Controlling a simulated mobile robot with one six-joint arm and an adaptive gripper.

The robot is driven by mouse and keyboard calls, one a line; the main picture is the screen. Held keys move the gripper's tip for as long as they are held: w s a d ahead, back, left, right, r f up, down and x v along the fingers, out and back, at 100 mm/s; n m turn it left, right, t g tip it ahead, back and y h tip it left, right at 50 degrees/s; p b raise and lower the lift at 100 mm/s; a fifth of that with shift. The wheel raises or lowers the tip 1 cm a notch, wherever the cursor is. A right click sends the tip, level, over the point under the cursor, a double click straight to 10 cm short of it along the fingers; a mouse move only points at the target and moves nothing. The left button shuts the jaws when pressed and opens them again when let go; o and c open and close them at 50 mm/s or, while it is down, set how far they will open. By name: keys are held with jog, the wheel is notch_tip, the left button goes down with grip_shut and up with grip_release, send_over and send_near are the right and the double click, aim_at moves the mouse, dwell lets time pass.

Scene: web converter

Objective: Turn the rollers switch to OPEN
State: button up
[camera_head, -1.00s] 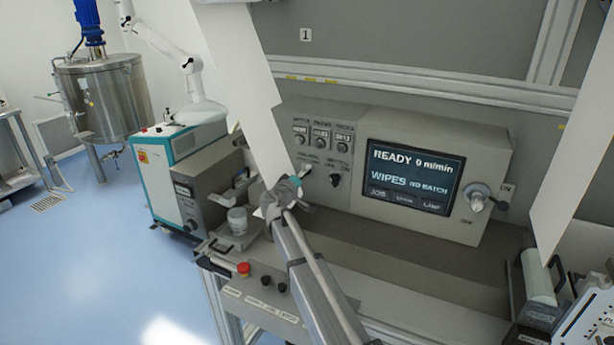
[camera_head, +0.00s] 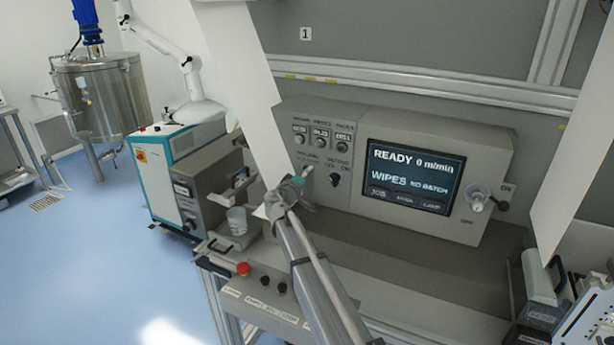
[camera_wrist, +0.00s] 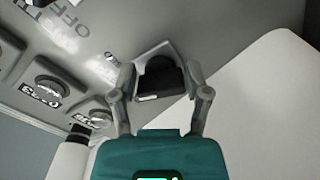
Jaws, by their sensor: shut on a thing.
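The rollers switch, a dark knob (camera_wrist: 160,76), sits between my fingertips in the wrist view. My gripper (camera_wrist: 159,84) is shut on it, one finger on each side. In the head view my gripper (camera_head: 303,176) reaches the left part of the grey control panel (camera_head: 484,137), below the row of small dials. There my gripper covers most of the switch, and its label is too small to read, so I cannot tell which position it points to.
A second black switch (camera_head: 335,179) is just right of my gripper. Above are several dials (camera_head: 321,143). The screen (camera_head: 412,178) reads READY, 0 m/min. A larger rotary switch (camera_head: 478,199) is at the right. White sheets hang on both sides of the panel.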

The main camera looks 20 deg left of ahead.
jog(key=shift+a+r, duration=0.2)
jog(key=shift+a, duration=0.15)
jog(key=shift+c, duration=0.2)
jog(key=shift+a+n, duration=0.15)
jog(key=shift+n, duration=1.45)
jog(key=n, duration=0.8)
jog(key=shift+n, duration=0.3)
jog(key=shift+s, duration=0.1)
jog(key=o, duration=1.1)
jog(key=shift+f, duration=0.1)
jog(key=shift+o, duration=0.3)
